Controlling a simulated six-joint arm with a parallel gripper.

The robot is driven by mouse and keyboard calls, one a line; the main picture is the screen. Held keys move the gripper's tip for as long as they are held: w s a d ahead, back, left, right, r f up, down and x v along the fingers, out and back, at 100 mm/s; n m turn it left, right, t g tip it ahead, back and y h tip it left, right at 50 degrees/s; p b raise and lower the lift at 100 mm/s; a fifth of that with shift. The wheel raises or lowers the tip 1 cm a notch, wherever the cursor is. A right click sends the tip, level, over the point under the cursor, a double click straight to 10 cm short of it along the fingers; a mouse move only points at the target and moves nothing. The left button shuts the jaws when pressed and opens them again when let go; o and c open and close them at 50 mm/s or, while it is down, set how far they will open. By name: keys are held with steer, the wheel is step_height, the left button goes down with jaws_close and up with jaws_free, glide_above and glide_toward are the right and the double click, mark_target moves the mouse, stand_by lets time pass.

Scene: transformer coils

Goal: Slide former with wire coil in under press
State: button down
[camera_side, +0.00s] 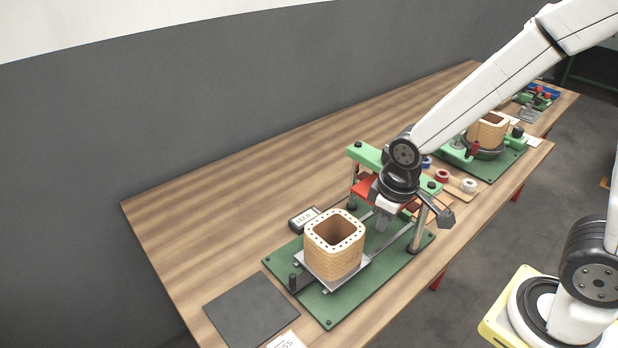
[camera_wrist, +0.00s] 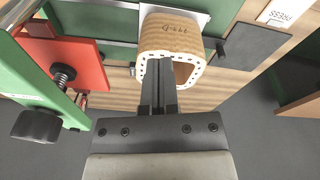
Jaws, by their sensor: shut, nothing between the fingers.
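The former with wire coil (camera_side: 335,250) is a tan, square, hollow block with rounded corners and small holes around its top rim. It stands upright on a metal slide plate (camera_side: 362,262) over the green base, outside the press frame. The press (camera_side: 365,158) has a green crossbar, a red plate and metal posts. My gripper (camera_side: 382,222) is shut and empty, between the former and the press. In the wrist view my gripper's fingers (camera_wrist: 158,85) overlap the former (camera_wrist: 180,45); whether they touch it I cannot tell. The red press plate (camera_wrist: 65,62) is at left there.
A dark square mat (camera_side: 251,310) lies in front of the green base, beside a white label. A small display box (camera_side: 304,218) sits behind the base. Coloured tape rolls (camera_side: 442,176) and a second green station with another former (camera_side: 487,132) are farther right. The table's left part is clear.

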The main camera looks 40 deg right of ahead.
steer(key=w+a+f+n+g+h, duration=0.1)
steer(key=w+a+f+n, duration=0.1)
steer(key=a+n, duration=0.25)
steer(key=w+a+f+n+g+h, duration=0.1)
steer(key=w+a+f+n, duration=0.1)
steer(key=a+n, duration=0.3)
steer(key=n+h, duration=0.2)
steer(key=n, duration=0.3)
glide_toward(323, 293)
steer(key=a+r, duration=0.3)
steer(key=a, duration=0.2)
steer(key=shift+s+a, duration=0.15)
steer(key=shift+a, duration=0.1)
steer(key=x, duration=0.9)
steer(key=shift+d+f, duration=0.15)
steer(key=shift+d, duration=0.1)
steer(key=d, duration=0.2)
steer(key=shift+d+f, duration=0.15)
steer(key=shift+d, duration=0.9)
